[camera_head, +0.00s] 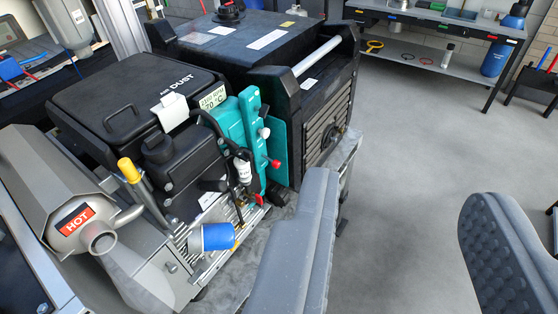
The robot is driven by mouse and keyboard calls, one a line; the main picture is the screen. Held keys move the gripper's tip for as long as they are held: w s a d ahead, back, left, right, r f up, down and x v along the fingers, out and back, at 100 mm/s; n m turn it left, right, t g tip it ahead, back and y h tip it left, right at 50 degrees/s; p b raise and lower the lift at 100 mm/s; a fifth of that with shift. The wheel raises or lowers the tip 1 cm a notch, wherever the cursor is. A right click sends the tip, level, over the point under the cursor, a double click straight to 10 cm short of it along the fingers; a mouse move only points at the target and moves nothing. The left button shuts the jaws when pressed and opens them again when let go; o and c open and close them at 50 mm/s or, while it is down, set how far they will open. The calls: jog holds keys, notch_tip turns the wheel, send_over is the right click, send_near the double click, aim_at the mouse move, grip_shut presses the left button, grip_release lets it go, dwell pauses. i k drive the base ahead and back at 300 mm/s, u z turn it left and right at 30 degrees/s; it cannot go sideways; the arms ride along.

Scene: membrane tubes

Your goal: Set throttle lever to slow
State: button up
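An engine unit with a black air-filter box (135,100) stands at the left. A teal bracket (240,117) on the engine's right side carries a white knob (263,133) and a red knob (275,163). No slow or fast marking is readable, so I cannot tell which of these is the throttle lever. My gripper (400,190) is wide open with nothing between its padded grey fingers. Its left finger covers the floor and part of the engine's near right edge.
A silver muffler with a red HOT label (76,220) is at the lower left. A blue-ended filter (217,237) sits low on the engine. A black tank (255,47) stands behind. A workbench (438,20) is at the back right. The grey floor (410,130) is clear.

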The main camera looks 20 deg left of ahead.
aim_at(276, 163)
jog(key=u, duration=0.1)
jog(key=i, duration=1.05)
jog(key=z, duration=0.1)
